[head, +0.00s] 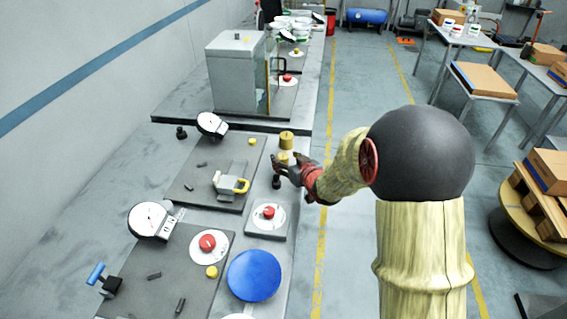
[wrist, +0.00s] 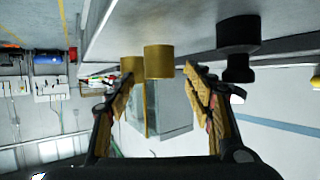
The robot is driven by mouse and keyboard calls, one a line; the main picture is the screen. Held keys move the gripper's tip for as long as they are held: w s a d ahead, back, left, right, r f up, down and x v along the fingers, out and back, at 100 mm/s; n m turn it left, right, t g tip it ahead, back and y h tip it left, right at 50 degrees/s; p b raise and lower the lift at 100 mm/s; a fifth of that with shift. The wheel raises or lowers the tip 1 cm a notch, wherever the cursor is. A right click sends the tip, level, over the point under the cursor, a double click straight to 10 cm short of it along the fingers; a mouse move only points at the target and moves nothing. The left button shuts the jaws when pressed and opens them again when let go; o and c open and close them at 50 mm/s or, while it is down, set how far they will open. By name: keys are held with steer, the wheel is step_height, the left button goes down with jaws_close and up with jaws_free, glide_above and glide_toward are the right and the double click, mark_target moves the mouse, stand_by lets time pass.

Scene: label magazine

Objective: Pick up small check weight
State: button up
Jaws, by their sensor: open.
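Two brass cylindrical weights stand one behind the other near the bench's right edge. In the head view the farther brass weight (head: 286,137) is in clear sight, and the nearer brass weight (head: 283,157) is partly hidden by my gripper (head: 280,166). In the wrist view, which is turned upside down, the nearer brass weight (wrist: 158,61) is ahead of and between the fingertips of my gripper (wrist: 163,76). The farther brass weight (wrist: 131,65) shows beside it, past the left finger. My gripper is open and empty. I cannot tell for certain which weight is smaller.
A black knobbed object (head: 276,182) stands close beside my gripper; it also shows in the wrist view (wrist: 238,38). A grey plate with a red button (head: 268,212) lies nearer. A clamp with a yellow handle (head: 232,183) is left. A large grey cabinet (head: 236,75) stands behind.

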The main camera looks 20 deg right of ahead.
mark_target(285, 158)
steer(key=x, duration=0.2)
steer(key=shift+w+f+b, duration=0.2)
steer(key=shift+f+b, duration=0.2)
steer(key=shift+w, duration=0.3)
steer(key=shift+c, duration=1.2)
steer(key=c, duration=1.1)
jaws_close()
steer(key=shift+r, duration=0.1)
